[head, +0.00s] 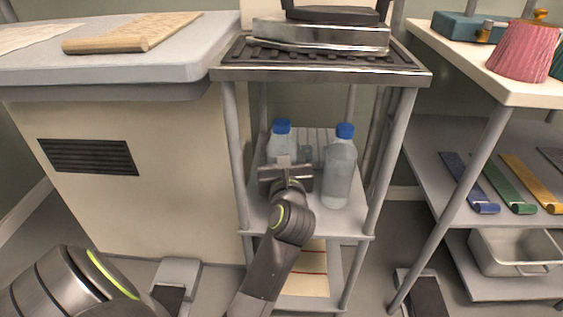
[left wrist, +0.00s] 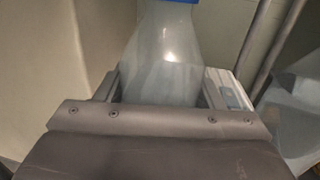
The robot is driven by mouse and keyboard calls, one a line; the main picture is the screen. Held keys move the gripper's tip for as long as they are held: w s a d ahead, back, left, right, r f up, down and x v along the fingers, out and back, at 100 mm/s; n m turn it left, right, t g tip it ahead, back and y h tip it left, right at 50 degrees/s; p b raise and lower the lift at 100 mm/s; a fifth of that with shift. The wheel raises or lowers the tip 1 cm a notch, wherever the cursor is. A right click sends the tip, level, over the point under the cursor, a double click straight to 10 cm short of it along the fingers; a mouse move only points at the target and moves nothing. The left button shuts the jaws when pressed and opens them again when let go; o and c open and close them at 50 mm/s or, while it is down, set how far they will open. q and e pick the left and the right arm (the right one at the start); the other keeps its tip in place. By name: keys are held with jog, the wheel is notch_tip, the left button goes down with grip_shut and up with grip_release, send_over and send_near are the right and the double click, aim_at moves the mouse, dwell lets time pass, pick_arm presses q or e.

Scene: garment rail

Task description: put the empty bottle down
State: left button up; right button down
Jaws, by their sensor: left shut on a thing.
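A clear bottle with a blue cap (head: 281,143) is upright at the middle shelf of the rack. My left gripper (head: 286,167) is shut on it, reaching in from the front. In the left wrist view the same bottle (left wrist: 166,58) stands between the fingers, its lower part hidden behind the gripper body. Its base is hidden, so I cannot tell whether it touches the shelf (head: 325,218). A second blue-capped bottle (head: 340,170) stands upright on the shelf just to the right, apart from the gripper. My right gripper is out of view.
Rack posts (head: 236,155) flank the shelf on both sides. A grooved top (head: 325,72) with a metal appliance (head: 320,36) is above. A counter (head: 180,60) with a wooden board (head: 130,33) is left; a shelf unit with colored strips (head: 505,185) is right. The shelf front is free.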

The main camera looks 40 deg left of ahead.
pick_arm(q)
jog(key=shift+f, duration=0.15)
jog(key=o, duration=1)
jog(key=shift+c, duration=0.2)
